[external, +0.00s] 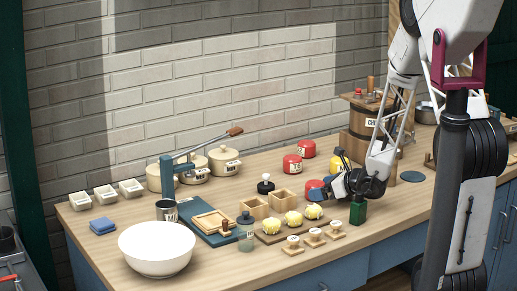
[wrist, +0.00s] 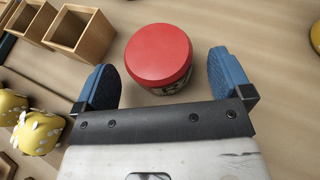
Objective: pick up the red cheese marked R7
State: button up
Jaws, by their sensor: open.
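A red round cheese (wrist: 158,55) lies between the two blue fingertips of my gripper (wrist: 160,72) in the wrist view, with a gap on each side. A pale label shows on its near side, but its mark is partly hidden and I cannot read it. In the external view this red cheese (external: 314,185) is partly hidden by my gripper (external: 325,187), which is low over the table. My gripper is open and holds nothing.
Two other red cheeses (external: 292,164) (external: 306,148) stand behind, and a yellow one (external: 336,163) is close behind my gripper. Empty wooden boxes (wrist: 79,32), yellow lumps (wrist: 38,130) and a green block (external: 358,211) are near. A barrel (external: 362,121) stands at the back right.

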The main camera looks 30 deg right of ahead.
aim_at(315, 182)
jog(key=shift+x, duration=1.35)
jog(key=c, duration=1.2)
jog(key=shift+o, duration=0.2)
jog(key=shift+r, duration=0.1)
jog(key=shift+r, duration=4.9)
